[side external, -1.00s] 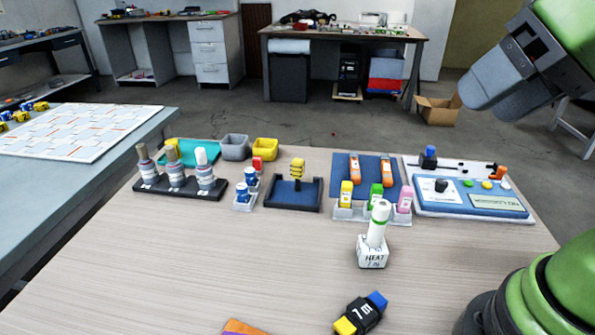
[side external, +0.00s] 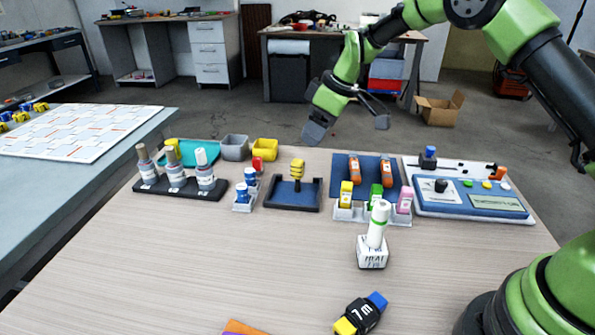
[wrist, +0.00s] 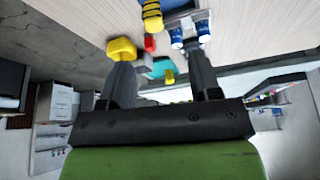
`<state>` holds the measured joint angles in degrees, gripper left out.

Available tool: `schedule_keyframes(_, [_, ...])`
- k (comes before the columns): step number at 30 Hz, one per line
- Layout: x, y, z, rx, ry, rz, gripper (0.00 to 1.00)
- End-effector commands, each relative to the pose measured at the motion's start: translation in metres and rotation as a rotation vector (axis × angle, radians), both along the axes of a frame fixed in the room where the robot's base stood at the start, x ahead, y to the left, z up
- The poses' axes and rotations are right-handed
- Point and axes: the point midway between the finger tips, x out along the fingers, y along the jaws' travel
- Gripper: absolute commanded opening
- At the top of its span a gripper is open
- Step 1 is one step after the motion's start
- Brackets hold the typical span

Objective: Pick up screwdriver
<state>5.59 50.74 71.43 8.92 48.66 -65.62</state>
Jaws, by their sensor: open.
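A yellow, black-ringed handle (side external: 297,169) stands upright in a dark tray with a blue floor (side external: 281,195) in the side view; it looks like the screwdriver, though its lower end is hidden. It also shows at the top edge of the wrist view (wrist: 152,16). Two orange-bodied tools (side external: 386,170) lie on a blue mat (side external: 369,165) to its right; I cannot tell their kind. My gripper (side external: 348,126) is open and empty, above the table's back edge, apart from the handle. Its two spread fingers show in the wrist view (wrist: 161,60).
A rack of bottles (side external: 178,184) and small blue-and-white containers (side external: 242,194) stand left of the tray. Grey (side external: 235,147) and yellow bins (side external: 265,149) are behind.

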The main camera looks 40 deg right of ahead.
Motion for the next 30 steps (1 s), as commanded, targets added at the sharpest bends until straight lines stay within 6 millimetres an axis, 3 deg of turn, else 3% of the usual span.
schedule_keyframes(10, [0.016, 0.006, -0.047, -0.008, 0.004, 0.033, 0.57])
schedule_keyframes(30, [0.043, 0.017, -0.103, -0.008, 0.003, 0.030, 0.57])
